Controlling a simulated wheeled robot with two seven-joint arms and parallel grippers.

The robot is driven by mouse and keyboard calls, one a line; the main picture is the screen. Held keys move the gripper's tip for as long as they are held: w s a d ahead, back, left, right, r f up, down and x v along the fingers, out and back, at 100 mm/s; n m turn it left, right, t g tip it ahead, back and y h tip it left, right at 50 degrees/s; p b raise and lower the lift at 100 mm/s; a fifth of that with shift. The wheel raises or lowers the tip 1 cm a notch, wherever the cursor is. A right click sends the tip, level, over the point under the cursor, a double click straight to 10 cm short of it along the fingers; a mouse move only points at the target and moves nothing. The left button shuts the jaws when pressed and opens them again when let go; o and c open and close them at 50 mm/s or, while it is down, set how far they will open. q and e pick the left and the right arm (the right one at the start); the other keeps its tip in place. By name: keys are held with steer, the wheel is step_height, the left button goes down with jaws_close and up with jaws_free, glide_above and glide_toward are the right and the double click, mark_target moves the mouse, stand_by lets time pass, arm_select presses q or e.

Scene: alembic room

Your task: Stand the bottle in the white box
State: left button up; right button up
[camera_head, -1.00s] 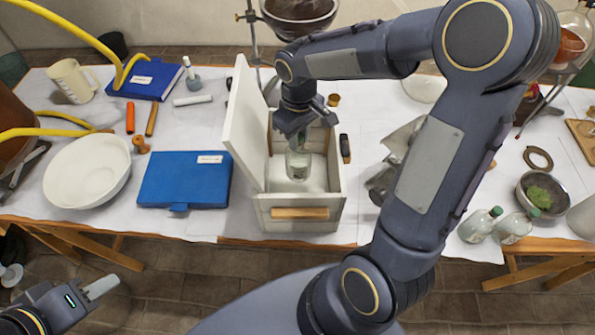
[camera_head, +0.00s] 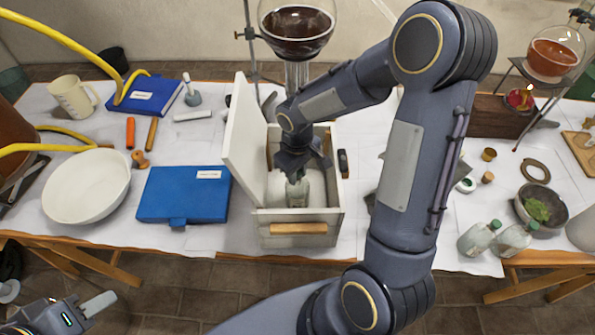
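The white box (camera_head: 270,215) stands on the table with its lid (camera_head: 247,130) raised on the left side and a wooden handle on its front. A clear glass bottle (camera_head: 299,194) is upright inside the box opening. My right gripper (camera_head: 297,177) points down from above and is shut on the bottle's top. Whether the bottle's base touches the box floor is hard to tell. My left gripper (camera_head: 88,308) is at the lower left, off the table edge; one pale finger shows and its opening is unclear.
Two similar green-capped bottles (camera_head: 478,238) stand at the right front. A blue case (camera_head: 184,195) and white bowl (camera_head: 87,187) lie left of the box. A large dark-filled flask (camera_head: 297,30) hangs on a stand behind the box. A small dark object (camera_head: 343,163) lies close to its right.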

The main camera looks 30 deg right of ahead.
steer(key=o, duration=0.4)
steer(key=shift+c, duration=0.2)
step_height(320, 180, up, 12)
steer(key=s+a+r+m+t+y, duration=0.1)
steer(key=s+r+m+t+y, duration=0.1)
steer(key=s, duration=0.6)
steer(key=s+a+r+m+t+y, duration=0.1)
steer(key=s+a+r+m+t, duration=0.1)
steer(key=s, duration=0.7)
steer(key=shift+s+a+m+t+y, duration=0.15)
steer(key=shift+s+m+t+y, duration=0.2)
steer(key=shift+m+t, duration=0.35)
steer(key=shift+r, duration=0.1)
